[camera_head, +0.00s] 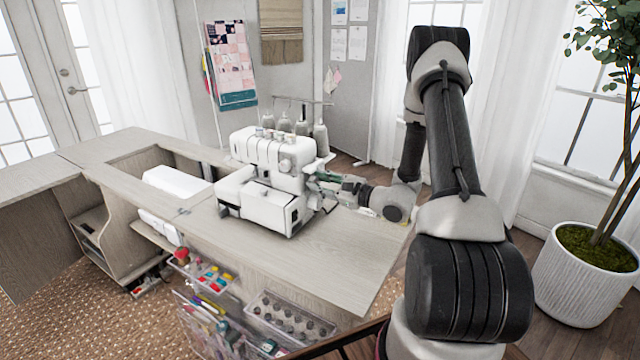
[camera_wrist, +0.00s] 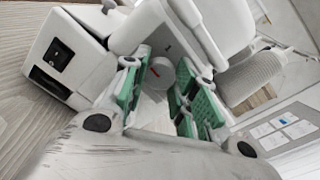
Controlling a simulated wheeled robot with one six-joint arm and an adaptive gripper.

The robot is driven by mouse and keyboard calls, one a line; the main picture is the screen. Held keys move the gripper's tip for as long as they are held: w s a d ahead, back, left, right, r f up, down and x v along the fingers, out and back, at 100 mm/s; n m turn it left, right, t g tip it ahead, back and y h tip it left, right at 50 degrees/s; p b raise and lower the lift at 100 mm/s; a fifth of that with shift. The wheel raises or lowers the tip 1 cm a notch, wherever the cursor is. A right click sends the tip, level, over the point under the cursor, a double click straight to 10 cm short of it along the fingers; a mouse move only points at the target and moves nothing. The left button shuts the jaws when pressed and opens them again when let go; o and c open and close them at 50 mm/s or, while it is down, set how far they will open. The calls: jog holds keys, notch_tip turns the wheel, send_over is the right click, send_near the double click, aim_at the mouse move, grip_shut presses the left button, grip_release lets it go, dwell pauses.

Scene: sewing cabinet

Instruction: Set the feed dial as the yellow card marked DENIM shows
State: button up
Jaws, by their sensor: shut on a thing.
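The white serger (camera_head: 268,175) stands on the cabinet top, thread cones behind it. My gripper (camera_head: 318,181) is at the right side of the machine. In the wrist view, the green-padded fingers of my gripper (camera_wrist: 158,78) stand on either side of a round, light grey feed dial (camera_wrist: 161,70) on the machine's side. The gripper is shut on this dial. Its marks are too small and blurred to read. In the head view my gripper and the machine's body hide the dial. I cannot make out a yellow card marked DENIM in either view.
The wooden cabinet top (camera_head: 335,255) is clear in front of the machine. Clear trays of bobbins (camera_head: 290,322) and sewing supplies hang below its front edge. A white potted plant (camera_head: 585,275) stands at the right. Thread cones (camera_head: 320,138) rise close behind the machine.

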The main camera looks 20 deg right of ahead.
jog(key=shift+n, duration=0.3)
jog(key=o, duration=1.1)
jog(key=shift+c, duration=0.2)
jog(key=shift+s+d, duration=0.1)
jog(key=v, duration=1.1)
jog(key=shift+s+d, duration=0.2)
jog(key=shift+s, duration=0.15)
